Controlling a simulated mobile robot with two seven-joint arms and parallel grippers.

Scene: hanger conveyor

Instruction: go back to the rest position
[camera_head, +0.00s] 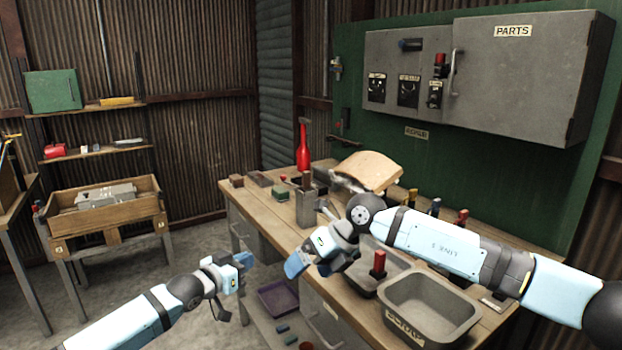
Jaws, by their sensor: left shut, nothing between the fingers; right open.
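My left gripper (243,262) is at the lower left of the middle, in front of the workbench (262,208). It is shut and empty, in the air over the floor. My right arm reaches in from the right across the bench. My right gripper (299,262) is open over the bench's front edge, pointing left. Nothing shows between its fingers. The two grippers are apart, with a small gap in the picture. My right arm hides part of the bench top and some items behind it.
A grey bin labelled scrap (430,307) and a tray with a red-handled item (378,264) sit below my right arm. A wooden crate (140,208) stands left. Floor between is clear.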

